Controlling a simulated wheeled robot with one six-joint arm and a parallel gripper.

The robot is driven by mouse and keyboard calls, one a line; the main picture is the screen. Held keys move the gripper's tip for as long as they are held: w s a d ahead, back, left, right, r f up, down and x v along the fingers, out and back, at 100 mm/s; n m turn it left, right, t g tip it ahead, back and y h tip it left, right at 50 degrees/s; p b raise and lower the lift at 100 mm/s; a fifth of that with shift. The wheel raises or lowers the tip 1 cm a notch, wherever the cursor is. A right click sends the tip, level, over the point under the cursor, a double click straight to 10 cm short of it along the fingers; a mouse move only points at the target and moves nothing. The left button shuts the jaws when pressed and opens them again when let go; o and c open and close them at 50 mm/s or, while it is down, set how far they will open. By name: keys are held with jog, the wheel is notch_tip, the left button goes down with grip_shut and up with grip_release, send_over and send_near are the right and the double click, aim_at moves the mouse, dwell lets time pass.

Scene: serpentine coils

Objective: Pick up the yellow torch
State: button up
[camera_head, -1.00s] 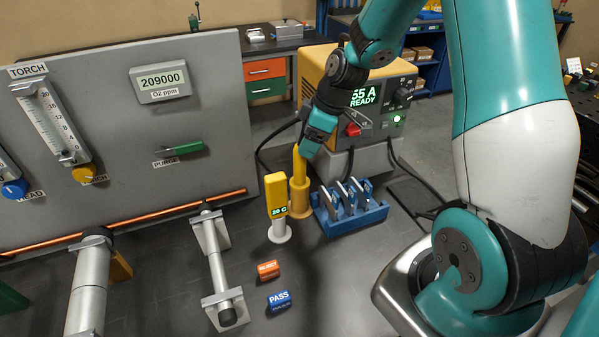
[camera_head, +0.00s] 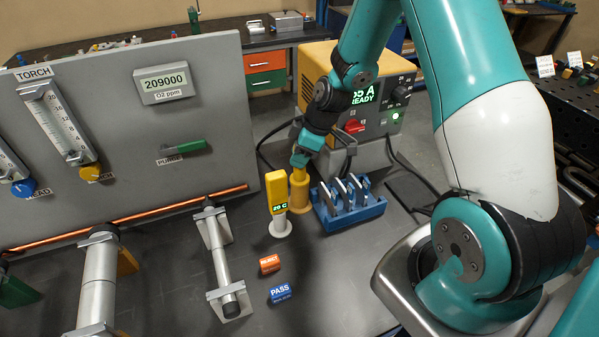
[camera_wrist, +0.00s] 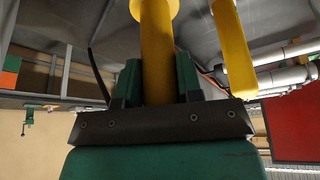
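The yellow torch (camera_head: 298,177) stands upright in a yellow holder (camera_head: 299,201) on the bench, beside the blue rack. My gripper (camera_head: 301,159) is at the torch's upper part and hides its top in the head view. In the wrist view the torch (camera_wrist: 157,50) runs between the two green fingers of my gripper (camera_wrist: 158,80). The fingers lie close along both its sides, with no clear gap; I cannot tell whether they press on it.
A yellow "20 C" gauge (camera_head: 277,195) stands close left of the holder. The blue rack (camera_head: 348,211) is close on the right. The power unit (camera_head: 316,70) is behind. REJECT (camera_head: 269,263) and PASS (camera_head: 280,293) blocks lie in front, near a clamped tube (camera_head: 219,258).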

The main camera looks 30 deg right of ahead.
grip_shut()
jog(key=shift+r, duration=0.2)
notch_tip(320, 180, up, 20)
jog(key=b, duration=0.4)
jog(key=shift+a+f, duration=0.1)
jog(key=shift+f, duration=0.05)
dwell(0.4)
